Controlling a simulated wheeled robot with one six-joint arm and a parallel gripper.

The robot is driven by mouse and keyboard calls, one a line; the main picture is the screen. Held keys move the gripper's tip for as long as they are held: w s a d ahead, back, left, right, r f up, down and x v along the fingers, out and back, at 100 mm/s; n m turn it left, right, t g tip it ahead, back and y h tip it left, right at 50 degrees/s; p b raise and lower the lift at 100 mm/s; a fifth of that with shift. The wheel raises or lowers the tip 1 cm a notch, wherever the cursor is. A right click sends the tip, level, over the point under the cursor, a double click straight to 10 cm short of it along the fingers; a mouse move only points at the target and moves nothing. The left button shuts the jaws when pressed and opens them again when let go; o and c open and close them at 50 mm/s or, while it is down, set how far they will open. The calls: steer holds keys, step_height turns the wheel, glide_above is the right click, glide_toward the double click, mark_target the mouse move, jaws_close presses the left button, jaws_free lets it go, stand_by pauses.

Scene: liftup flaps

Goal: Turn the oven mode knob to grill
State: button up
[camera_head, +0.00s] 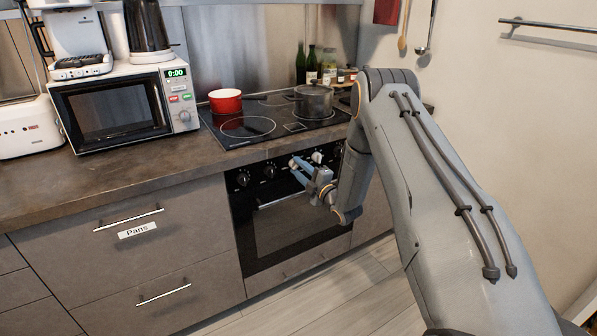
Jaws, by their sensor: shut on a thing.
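The built-in oven (285,225) has a dark front under the hob, with a row of several knobs along its top panel. Two dark knobs sit at the left, one at the far left (243,178) and one beside it (269,171). My gripper (297,168) reaches the panel from the right, with its fingertips shut on a knob (293,162) near the middle of the row. The fingers partly hide that knob. A pale knob (317,157) shows just right of the fingers. The knob markings are too small to read, so I cannot tell the mode setting.
The oven handle (280,201) runs just below the knobs. A red pan (225,101) and a grey pot (314,100) stand on the hob (250,127). A microwave (115,108) stands on the counter at the left. The floor (310,305) before the oven is clear.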

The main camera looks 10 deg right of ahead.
steer(key=m, duration=0.2)
steer(key=m+b, duration=0.1)
steer(key=m, duration=0.2)
steer(key=shift+f+t+h, duration=0.15)
steer(key=shift+t+h, duration=0.15)
steer(key=shift+h, duration=0.1)
steer(key=m, duration=0.3)
steer(key=m+h+b, duration=0.1)
steer(key=m, duration=0.2)
steer(key=shift+a+t, duration=0.15)
steer(key=shift+t, duration=0.15)
steer(key=m, duration=0.5)
steer(key=shift+h, duration=0.3)
steer(key=m+h, duration=0.1)
steer(key=m, duration=0.5)
steer(key=shift+s+a, duration=0.1)
steer(key=m, duration=0.5)
steer(key=shift+r+g+h, duration=0.2)
steer(key=shift+g+h, duration=0.1)
steer(key=shift+g, duration=0.1)
steer(key=m, duration=0.4)
steer(key=shift+r, duration=0.1)
steer(key=m+g, duration=0.1)
steer(key=m, duration=0.4)
steer(key=shift+m, duration=0.3)
steer(key=shift+r+m+g+y+p, duration=0.1)
steer(key=shift+m+g+y+p, duration=0.3)
steer(key=shift+m, duration=1.6)
